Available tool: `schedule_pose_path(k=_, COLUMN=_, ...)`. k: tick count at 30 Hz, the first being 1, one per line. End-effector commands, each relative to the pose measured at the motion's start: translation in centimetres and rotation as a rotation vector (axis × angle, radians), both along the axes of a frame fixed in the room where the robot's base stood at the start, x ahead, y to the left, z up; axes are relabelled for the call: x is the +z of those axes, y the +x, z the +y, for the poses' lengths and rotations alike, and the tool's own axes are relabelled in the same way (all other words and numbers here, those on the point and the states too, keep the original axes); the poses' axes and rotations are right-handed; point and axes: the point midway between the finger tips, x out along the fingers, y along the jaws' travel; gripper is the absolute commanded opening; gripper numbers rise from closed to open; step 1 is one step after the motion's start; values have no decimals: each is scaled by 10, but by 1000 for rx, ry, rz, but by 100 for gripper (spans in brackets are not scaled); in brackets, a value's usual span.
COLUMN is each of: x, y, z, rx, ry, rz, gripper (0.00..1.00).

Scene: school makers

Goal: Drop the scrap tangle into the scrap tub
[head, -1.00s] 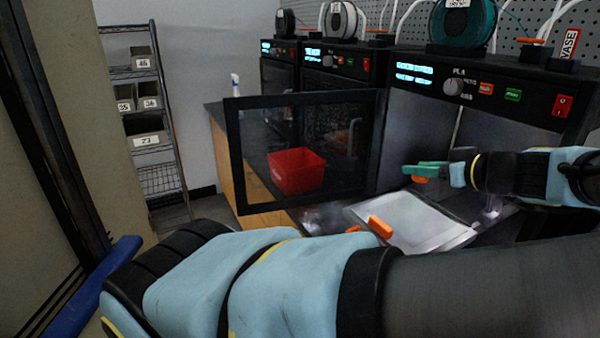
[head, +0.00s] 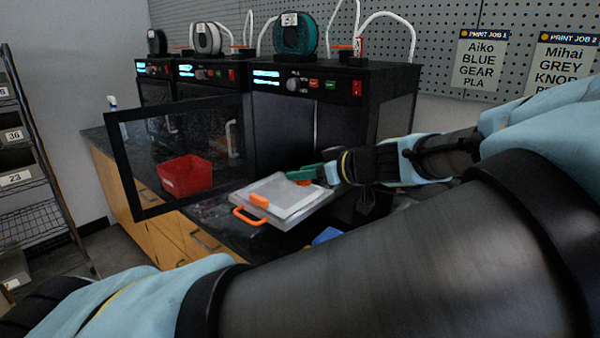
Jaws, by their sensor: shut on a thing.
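My gripper (head: 304,175) has green fingers and is at the right of the middle in the head view, over a pale flat plate. It is shut on a small orange-red thing (head: 304,183), mostly hidden by the fingers; I take this for the scrap tangle, but its shape is not clear. A red open tub (head: 185,177), likely the scrap tub, stands on the dark counter to the left of my gripper. It shows through the clear panel of an open printer door. I cannot see into its bottom.
The open printer door (head: 116,160) juts out at left, between the camera and the tub. The pale plate (head: 280,193) with an orange handle (head: 247,216) lies before the printer (head: 345,110). A blue thing (head: 326,236) sits near my arm. A shelf rack (head: 42,165) stands far left.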

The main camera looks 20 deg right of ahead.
Motion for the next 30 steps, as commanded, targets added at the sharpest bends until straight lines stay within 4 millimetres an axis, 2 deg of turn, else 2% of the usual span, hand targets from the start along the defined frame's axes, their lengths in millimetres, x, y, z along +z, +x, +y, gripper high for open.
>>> schedule_pose_path(k=11, x=-30, y=13, z=44, rx=11, ry=4, rz=0, gripper=0)
schedule_pose_path(k=17, x=-58, y=25, z=83, rx=22, ry=8, rz=-2, gripper=0)
schedule_pose_path(k=20, x=-76, y=32, z=109, rx=29, ry=7, rz=-2, gripper=0)
schedule_pose_path(k=23, x=-98, y=42, z=144, rx=39, ry=10, rz=-3, gripper=0)
schedule_pose_path(k=27, x=-142, y=61, z=208, rx=56, ry=14, rz=0, gripper=0)
schedule_pose_path(k=30, x=-171, y=73, z=247, rx=62, ry=10, rz=-1, gripper=0)
